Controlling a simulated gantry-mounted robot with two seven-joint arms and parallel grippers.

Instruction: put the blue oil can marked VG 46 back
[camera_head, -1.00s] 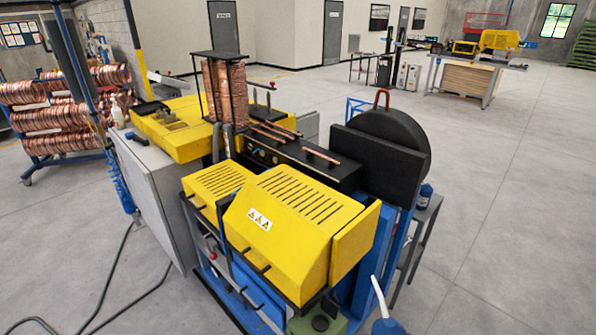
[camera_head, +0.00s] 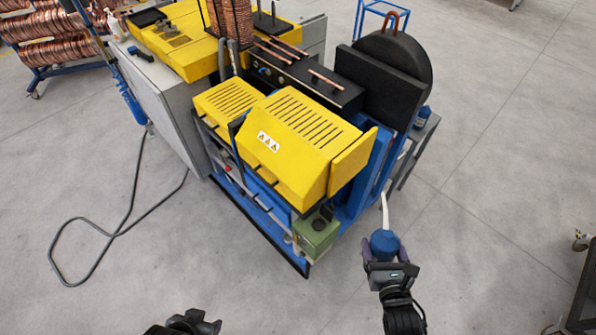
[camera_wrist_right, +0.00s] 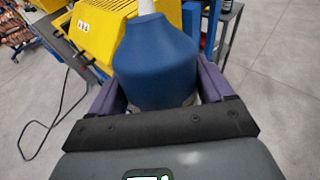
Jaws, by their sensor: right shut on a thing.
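A blue oil can (camera_head: 385,243) with a pale, thin spout pointing up is in my right gripper (camera_head: 386,268), in front of the yellow and blue machine. In the right wrist view the can (camera_wrist_right: 157,60) sits between the two purple fingers, which are shut on its body. It looks upright. No VG 46 marking is legible on the side I see. My left gripper (camera_head: 185,323) shows only as a dark shape at the bottom edge of the head view, and its fingers are unclear.
A grey side stand (camera_head: 427,127) right of the machine holds a small blue container (camera_head: 423,115). A green tank (camera_head: 318,232) sits at the machine's front corner. A dark cart (camera_head: 582,300) is at the right edge. The floor between is clear.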

